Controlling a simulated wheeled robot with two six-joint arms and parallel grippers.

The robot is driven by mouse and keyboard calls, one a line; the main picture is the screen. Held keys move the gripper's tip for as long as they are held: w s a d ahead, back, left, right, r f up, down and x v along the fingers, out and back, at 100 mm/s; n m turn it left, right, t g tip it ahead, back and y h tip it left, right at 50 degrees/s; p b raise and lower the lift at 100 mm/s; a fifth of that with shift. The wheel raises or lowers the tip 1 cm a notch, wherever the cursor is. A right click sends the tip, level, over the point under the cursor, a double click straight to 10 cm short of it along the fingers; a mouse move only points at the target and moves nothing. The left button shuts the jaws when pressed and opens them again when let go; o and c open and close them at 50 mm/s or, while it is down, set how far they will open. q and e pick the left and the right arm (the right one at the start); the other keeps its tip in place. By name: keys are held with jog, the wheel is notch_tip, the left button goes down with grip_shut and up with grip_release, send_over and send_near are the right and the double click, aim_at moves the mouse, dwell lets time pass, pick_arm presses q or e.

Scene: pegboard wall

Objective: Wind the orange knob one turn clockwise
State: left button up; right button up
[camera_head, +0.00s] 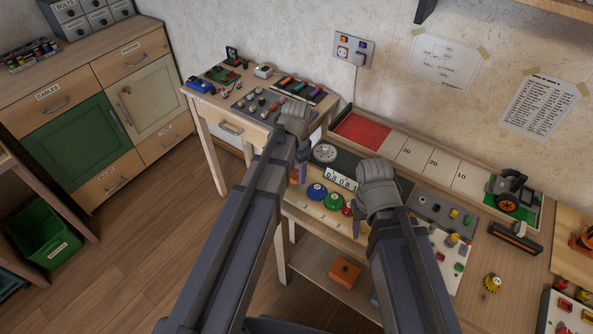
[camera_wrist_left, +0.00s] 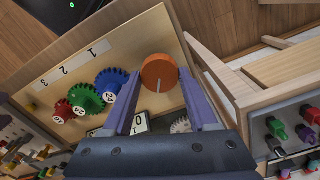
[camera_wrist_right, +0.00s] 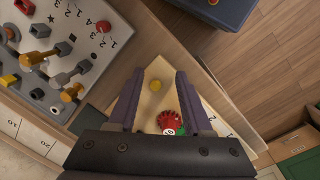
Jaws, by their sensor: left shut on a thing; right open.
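The orange knob (camera_wrist_left: 159,70) is round, with a pale line on its face, at the end of the wooden gear panel. In the left wrist view it sits between the fingers of my left gripper (camera_wrist_left: 160,88), which is shut on it. In the head view a little of the knob (camera_head: 294,176) shows beside my left gripper (camera_head: 300,172); the rest is hidden. My right gripper (camera_wrist_right: 158,88) is open and empty, above the panel near a red gear (camera_wrist_right: 170,122) and a small yellow piece (camera_wrist_right: 156,84).
A blue gear (camera_head: 317,192), a green gear (camera_head: 333,202) and a digit counter (camera_head: 342,180) are close to the knob. A panel of coloured switches (camera_head: 447,244) stands to the right. A side table (camera_head: 262,137) with small parts stands at the left.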

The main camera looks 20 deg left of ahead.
aim_at(296, 174)
pick_arm(q)
jog(key=o, duration=1.4)
notch_tip(296, 174, up, 8)
jog(key=p, duration=0.8)
pick_arm(e)
notch_tip(296, 174, up, 8)
pick_arm(q)
jog(key=shift+f, duration=0.1)
pick_arm(e)
jog(key=shift+f, duration=0.15)
